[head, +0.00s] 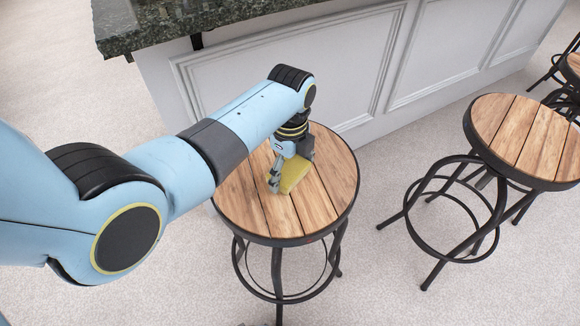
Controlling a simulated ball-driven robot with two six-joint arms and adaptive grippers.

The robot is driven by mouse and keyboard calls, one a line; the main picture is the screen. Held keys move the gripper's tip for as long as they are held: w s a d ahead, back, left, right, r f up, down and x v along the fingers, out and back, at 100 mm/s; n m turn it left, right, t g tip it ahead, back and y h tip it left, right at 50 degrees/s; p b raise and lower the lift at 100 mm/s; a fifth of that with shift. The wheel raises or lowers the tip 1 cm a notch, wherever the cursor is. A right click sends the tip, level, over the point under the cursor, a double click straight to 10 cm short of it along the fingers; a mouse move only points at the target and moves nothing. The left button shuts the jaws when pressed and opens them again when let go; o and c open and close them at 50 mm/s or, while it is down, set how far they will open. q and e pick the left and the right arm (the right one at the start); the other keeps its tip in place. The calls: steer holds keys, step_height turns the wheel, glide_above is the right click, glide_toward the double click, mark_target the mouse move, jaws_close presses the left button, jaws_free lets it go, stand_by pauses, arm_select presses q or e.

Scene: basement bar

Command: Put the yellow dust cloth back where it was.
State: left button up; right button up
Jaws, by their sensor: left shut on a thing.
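The yellow dust cloth (294,174) is at the round wooden top of the near bar stool (321,190). My left gripper (285,180) points down over this seat and is shut on the cloth. The cloth shows between and beside the fingers as a small folded yellow piece. It looks to be at or just above the seat planks; I cannot tell whether it touches them. Part of the cloth is hidden by the gripper. My right gripper is not in view.
A white panelled bar counter (345,62) with a dark granite top (185,18) stands just behind the stool. A second wooden stool (525,135) stands to the right, with another at the right edge. Pale carpet (400,290) lies open in front.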

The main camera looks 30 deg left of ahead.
mark_target(290, 168)
arm_select(q)
steer(key=o, duration=0.9)
steer(key=shift+r, duration=0.15)
step_height(290, 168, up, 12)
steer(key=shift+f+p, duration=0.1)
steer(key=shift+p, duration=0.7)
